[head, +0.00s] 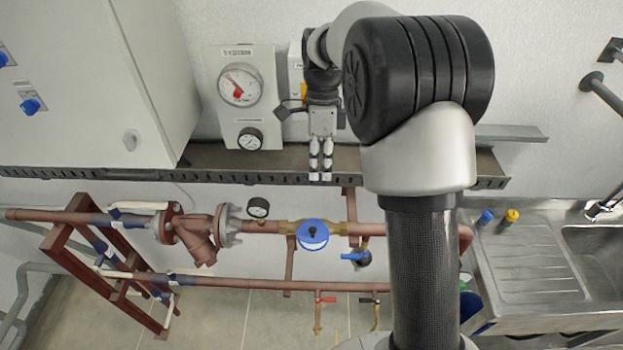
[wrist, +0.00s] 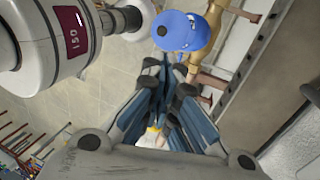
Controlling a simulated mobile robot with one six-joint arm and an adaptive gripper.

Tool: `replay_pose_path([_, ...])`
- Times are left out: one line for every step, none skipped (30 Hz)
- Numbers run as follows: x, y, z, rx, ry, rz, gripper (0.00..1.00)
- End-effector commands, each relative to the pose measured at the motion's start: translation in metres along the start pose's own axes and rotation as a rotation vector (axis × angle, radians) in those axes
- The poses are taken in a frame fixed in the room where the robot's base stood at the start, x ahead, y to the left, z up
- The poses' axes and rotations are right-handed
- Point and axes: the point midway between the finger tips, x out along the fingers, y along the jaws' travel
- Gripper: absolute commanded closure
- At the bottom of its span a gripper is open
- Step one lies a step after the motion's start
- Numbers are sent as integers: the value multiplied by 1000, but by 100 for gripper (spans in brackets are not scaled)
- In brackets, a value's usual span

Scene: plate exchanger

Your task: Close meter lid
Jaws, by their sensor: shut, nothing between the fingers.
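The meter (head: 312,235) is a round blue body on the brass section of the upper pipe, with a dark spot near its middle and a pale lower rim. In the wrist view the blue meter (wrist: 187,32) is at the top, beyond the fingertips. I cannot tell clearly how far its lid stands open. My gripper (head: 320,177) points down in front of the shelf, above the meter in the head picture and apart from it. Its fingers are together and empty; they also show in the wrist view (wrist: 170,78).
A metal shelf (head: 240,176) runs behind my gripper, with a gauge panel (head: 246,120) above it. A blue-handled valve (head: 356,257) is right of the meter. A flanged pipe fitting (head: 200,229) is to its left. A sink (head: 545,270) stands at the right.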

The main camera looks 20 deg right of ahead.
Motion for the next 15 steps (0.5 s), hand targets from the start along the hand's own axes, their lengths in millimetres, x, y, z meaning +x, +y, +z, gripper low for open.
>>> replay_pose_path([-2,-2,0,21,0,10,100])
replay_pose_path([-1,-2,0,31,1,14,100])
replay_pose_path([1,-3,0,38,1,16,100])
replay_pose_path([4,-3,0,41,1,17,100])
replay_pose_path([6,-4,0,42,1,17,100])
replay_pose_path([11,-3,0,42,1,18,100])
replay_pose_path([16,-3,0,42,1,19,100])
replay_pose_path([20,-3,0,41,1,19,100])
replay_pose_path([28,-2,0,41,2,20,100])
replay_pose_path([34,-3,0,41,1,19,100])
replay_pose_path([40,-2,0,41,2,21,100])
replay_pose_path([49,-2,0,41,2,20,100])
replay_pose_path([56,-2,0,41,2,21,100])
replay_pose_path([62,-2,0,40,2,21,100])
replay_pose_path([71,-2,0,40,2,21,100])
